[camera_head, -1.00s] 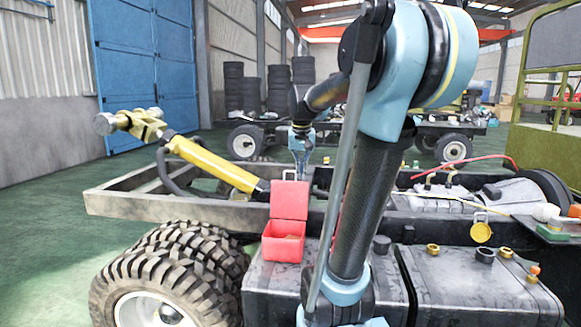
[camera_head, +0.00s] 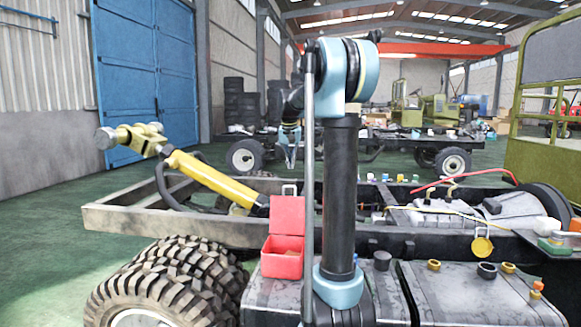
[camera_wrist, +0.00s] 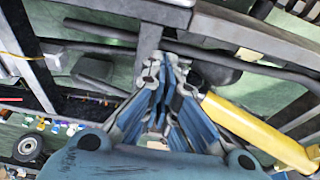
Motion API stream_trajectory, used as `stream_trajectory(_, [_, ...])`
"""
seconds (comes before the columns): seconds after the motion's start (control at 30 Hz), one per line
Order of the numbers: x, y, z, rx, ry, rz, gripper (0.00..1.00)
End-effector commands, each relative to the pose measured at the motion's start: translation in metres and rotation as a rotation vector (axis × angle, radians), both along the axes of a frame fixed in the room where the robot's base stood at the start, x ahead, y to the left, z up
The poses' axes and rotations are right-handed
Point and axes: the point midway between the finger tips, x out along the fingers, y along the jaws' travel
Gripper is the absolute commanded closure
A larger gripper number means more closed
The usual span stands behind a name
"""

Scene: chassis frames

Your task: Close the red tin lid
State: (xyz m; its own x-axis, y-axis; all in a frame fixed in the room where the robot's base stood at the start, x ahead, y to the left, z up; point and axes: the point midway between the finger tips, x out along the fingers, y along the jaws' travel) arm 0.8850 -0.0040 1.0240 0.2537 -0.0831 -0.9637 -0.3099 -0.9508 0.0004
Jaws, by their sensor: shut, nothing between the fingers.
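The red tin (camera_head: 283,263) stands upright on the dark tank top beside the chassis rail, left of my arm. Its red lid (camera_head: 288,216) stands up at the back of the box, so the tin is open. A small pale loop shows at the lid's top edge. My gripper (camera_head: 291,160) hangs pointing down behind and above the lid, apart from it in the picture. In the wrist view my gripper (camera_wrist: 168,66) has its blue fingers together and empty. I cannot clearly make out the tin in the wrist view.
A yellow cylinder (camera_head: 213,175) lies across the grey chassis frame (camera_head: 125,218) left of the tin. It also shows in the wrist view (camera_wrist: 255,130). Big tyres (camera_head: 185,285) are at the lower left. Dark tanks with brass caps (camera_head: 434,265) are at the right.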

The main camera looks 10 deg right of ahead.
Motion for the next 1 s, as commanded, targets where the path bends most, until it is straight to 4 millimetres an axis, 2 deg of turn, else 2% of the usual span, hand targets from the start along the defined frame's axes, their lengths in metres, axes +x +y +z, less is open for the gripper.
stream_trajectory(0.2, [0.01,-0.003,-0.037,0.0,0.0,0.0,1.0])
stream_trajectory(0.47, [0.019,-0.006,-0.074,0.0,0.0,0.001,1.0])
stream_trajectory(0.7, [-0.005,0.002,-0.072,0.0,0.0,0.002,1.0])
stream_trajectory(1.0, [-0.019,0.007,-0.071,0.0,0.0,0.002,1.0])
